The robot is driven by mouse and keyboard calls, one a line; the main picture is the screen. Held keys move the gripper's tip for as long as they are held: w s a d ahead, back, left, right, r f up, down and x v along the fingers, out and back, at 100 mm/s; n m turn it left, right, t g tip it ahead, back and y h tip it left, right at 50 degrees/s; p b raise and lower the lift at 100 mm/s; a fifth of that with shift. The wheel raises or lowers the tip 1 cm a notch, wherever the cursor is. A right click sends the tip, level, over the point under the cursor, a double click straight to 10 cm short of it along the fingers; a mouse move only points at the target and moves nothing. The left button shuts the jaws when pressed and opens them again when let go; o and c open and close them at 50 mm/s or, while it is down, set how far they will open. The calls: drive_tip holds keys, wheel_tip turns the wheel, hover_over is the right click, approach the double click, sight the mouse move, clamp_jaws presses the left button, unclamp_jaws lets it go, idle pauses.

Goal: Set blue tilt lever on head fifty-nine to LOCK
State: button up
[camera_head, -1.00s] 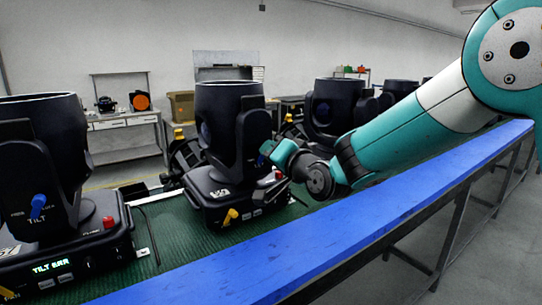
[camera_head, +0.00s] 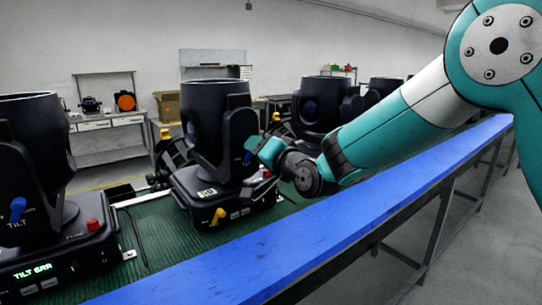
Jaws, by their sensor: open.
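A black moving-head light (camera_head: 205,130) stands upright on its base in the middle of the row. Its white number label (camera_head: 208,193) is too small to read surely. A small blue lever (camera_head: 250,144) shows in part on the right side of its yoke, beside the jaws. My gripper (camera_head: 258,152) is open at this lever, coming from the right. I cannot tell whether it touches the lever or is around it. The lever's lower part and its markings are hidden or too small.
A nearer head (camera_head: 35,150) at left has a blue TILT lever (camera_head: 17,210), a red knob (camera_head: 93,225) and a lit display reading "TILT ERR". More heads (camera_head: 322,105) stand behind my arm. A blue rail (camera_head: 300,250) edges the green bench top (camera_head: 160,235).

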drive_tip(key=b+v, duration=0.5)
drive_tip(key=v, duration=1.2)
drive_tip(key=shift+d+b, duration=0.2)
drive_tip(key=shift+b, duration=0.15)
drive_tip(key=shift+s, duration=0.1)
drive_tip(key=s+d+f+n+g+h+p, duration=0.1)
drive_tip(key=s+f+n+g+h, duration=0.1)
drive_tip(key=s+g, duration=0.3)
drive_tip(key=s+d+f+n+g+h+p, duration=0.1)
drive_tip(key=s+d+f+n+g+h, duration=0.1)
drive_tip(key=s, duration=0.8)
drive_tip(key=s+d+f+n+g+h+p, duration=0.1)
drive_tip(key=s+f+n+g+p, duration=0.1)
drive_tip(key=s+n+g, duration=0.4)
drive_tip(key=shift+s+d+f+g+h, duration=0.4)
drive_tip(key=shift+s+f+g, duration=0.55)
drive_tip(key=shift+s, duration=0.25)
